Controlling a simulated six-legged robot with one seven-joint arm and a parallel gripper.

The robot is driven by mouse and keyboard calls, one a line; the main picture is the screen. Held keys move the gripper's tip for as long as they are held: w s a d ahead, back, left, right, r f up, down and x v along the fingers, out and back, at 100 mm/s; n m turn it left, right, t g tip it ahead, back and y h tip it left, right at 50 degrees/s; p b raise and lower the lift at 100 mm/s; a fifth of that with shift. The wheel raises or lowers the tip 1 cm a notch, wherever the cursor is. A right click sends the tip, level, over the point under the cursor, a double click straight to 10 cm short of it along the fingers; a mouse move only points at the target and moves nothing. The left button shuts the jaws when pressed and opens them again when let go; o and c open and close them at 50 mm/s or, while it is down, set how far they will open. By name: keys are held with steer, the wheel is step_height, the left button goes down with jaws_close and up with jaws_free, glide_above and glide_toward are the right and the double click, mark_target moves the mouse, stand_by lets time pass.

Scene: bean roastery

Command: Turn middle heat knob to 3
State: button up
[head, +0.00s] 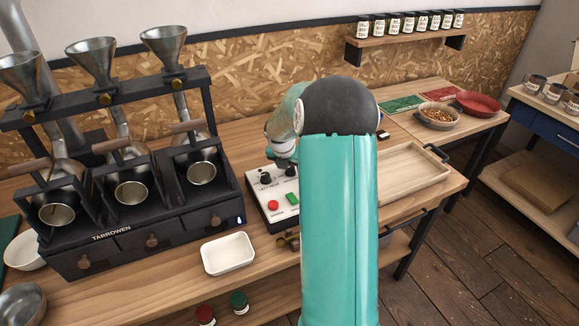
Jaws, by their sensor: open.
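The three-barrel roaster (120,205) stands on the wooden bench at the left. Its front has a round brown knob under each barrel. The middle knob (151,241) is below the middle barrel and right of the lettering "TARROWEN". Its scale and pointer are too small to read. My teal arm rises through the centre of the view, with its dark elbow over the bench. Part of a further link shows left of the elbow, above a white control box (272,187). My gripper's fingers do not show and no contact with the roaster is visible.
The control box has dark knobs, a red button and a green button. An empty white dish (228,254) lies in front of the roaster. A wooden tray (405,178) is partly behind my arm. Jars (205,314) are below the bench front. Floor is open at right.

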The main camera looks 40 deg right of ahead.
steer(key=shift+d+f, duration=0.1)
steer(key=shift+f, duration=0.1)
steer(key=shift+c, duration=0.2)
steer(key=c, duration=0.9)
